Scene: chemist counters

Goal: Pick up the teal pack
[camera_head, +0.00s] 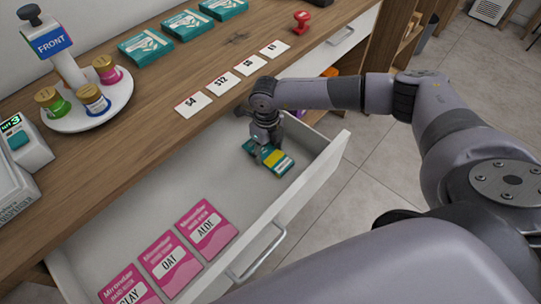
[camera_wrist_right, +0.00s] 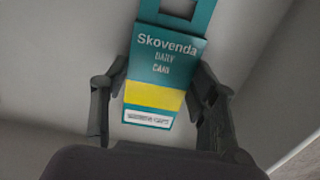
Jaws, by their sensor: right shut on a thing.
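A teal pack (camera_head: 281,164) with a yellow band is in the open drawer (camera_head: 165,193), near its far right end. My right gripper (camera_head: 264,148) reaches down into the drawer and is shut on this pack. In the right wrist view the teal pack (camera_wrist_right: 165,62), marked "Skovenda", sits between the two fingers, with one finger against each side edge. I cannot tell whether the pack still touches the drawer floor. My left gripper is not in view.
Three pink packs (camera_head: 170,263) lie in the near part of the drawer. Three other teal boxes (camera_head: 146,46) lie on the wooden counter, with price cards (camera_head: 193,103), a red stamp (camera_head: 301,21) and a white turntable (camera_head: 112,110) of small jars. The drawer's middle is clear.

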